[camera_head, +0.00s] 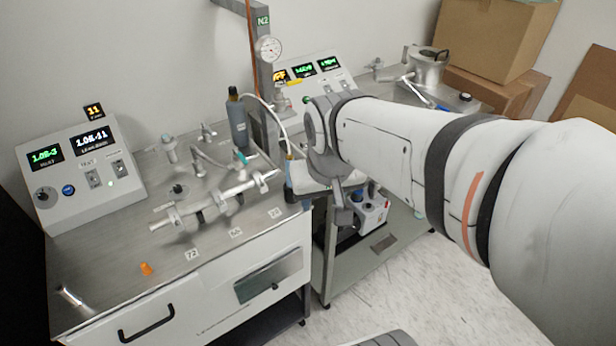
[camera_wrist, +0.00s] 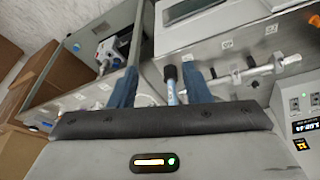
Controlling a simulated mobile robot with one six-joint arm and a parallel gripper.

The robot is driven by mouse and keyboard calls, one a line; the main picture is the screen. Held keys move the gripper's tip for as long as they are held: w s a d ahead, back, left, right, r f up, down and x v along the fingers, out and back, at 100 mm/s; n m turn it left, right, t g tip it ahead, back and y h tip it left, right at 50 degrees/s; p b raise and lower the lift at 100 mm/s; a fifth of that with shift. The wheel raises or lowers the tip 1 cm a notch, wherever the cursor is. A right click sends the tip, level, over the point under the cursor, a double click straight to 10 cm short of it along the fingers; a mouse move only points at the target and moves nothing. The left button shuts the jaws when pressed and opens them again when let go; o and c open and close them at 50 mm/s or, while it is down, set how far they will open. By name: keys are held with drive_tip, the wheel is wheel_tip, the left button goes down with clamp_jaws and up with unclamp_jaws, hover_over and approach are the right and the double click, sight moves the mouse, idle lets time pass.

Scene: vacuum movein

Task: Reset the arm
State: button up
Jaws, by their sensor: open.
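My arm (camera_head: 400,150) reaches in from the right in the head view, with its wrist over the gap between the steel bench (camera_head: 110,255) and the cart behind it. My gripper (camera_wrist: 160,88) shows in the wrist view with two blue fingers spread apart. A slim dark-topped, blue-bodied item (camera_wrist: 171,85) appears between the fingers in that view; I cannot tell its depth or whether it touches them. In the head view the gripper is mostly hidden behind the wrist and a white part.
A steel pipe assembly (camera_head: 215,200) lies on the bench near the wrist. A grey bottle (camera_head: 238,122) and a gauge post (camera_head: 262,80) stand behind it. A control box (camera_head: 80,165) is at left, an orange piece (camera_head: 146,268) in front. Cardboard boxes (camera_head: 495,35) are at the back right.

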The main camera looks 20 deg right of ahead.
drive_tip(key=shift+n, duration=0.3)
drive_tip(key=s, duration=0.2)
drive_tip(key=s+f, duration=0.1)
drive_tip(key=s, duration=0.1)
drive_tip(key=shift+s, duration=0.35)
drive_tip(key=shift+c, duration=0.2)
idle(1.2)
